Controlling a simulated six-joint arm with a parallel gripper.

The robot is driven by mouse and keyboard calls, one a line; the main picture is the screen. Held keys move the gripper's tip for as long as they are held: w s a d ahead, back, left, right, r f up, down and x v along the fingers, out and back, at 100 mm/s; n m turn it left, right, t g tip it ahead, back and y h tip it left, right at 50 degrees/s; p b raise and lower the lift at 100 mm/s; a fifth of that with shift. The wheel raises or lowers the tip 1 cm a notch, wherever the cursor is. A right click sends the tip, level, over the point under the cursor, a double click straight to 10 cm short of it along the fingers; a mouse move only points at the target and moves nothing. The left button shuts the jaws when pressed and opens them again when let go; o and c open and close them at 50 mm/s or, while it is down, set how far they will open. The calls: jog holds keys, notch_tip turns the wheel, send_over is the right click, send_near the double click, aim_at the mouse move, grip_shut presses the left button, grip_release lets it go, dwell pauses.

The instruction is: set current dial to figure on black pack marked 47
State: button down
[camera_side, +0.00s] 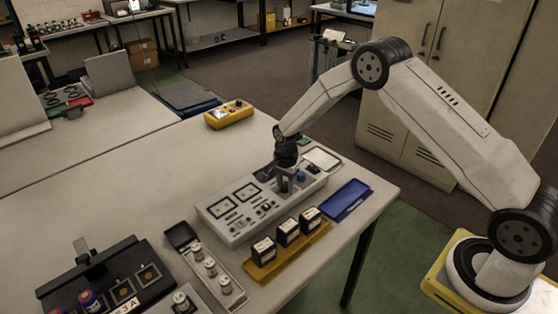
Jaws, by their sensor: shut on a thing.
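A grey control panel (228,223) with meters, switches and knobs lies on the bench. My gripper (289,183) points down at the panel's right part, shut on what appears to be a dial knob there. The fingers mostly hide that knob, and its setting cannot be read. Three black packs with white labels stand in a row on a yellow tray (290,262) in front of the panel: a left pack (263,251), a middle pack (288,232) and a right pack (310,220). Their markings are too small to read.
A blue tray (346,201) lies near the bench's right edge. A long tray (229,301) with metal cylinders and a black fixture (112,266) stand at front left. A yellow box (229,115) sits behind the panel.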

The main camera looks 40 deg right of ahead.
jog(key=n, duration=0.4)
jog(key=shift+w+n, duration=0.1)
jog(key=shift+n, duration=0.2)
jog(key=n, duration=0.4)
jog(key=shift+w+n, duration=0.1)
jog(key=shift+n, duration=0.2)
jog(key=n, duration=0.8)
jog(key=shift+a+r, duration=0.1)
jog(key=shift+n, duration=0.3)
jog(key=shift+c, duration=1.6)
grip_release()
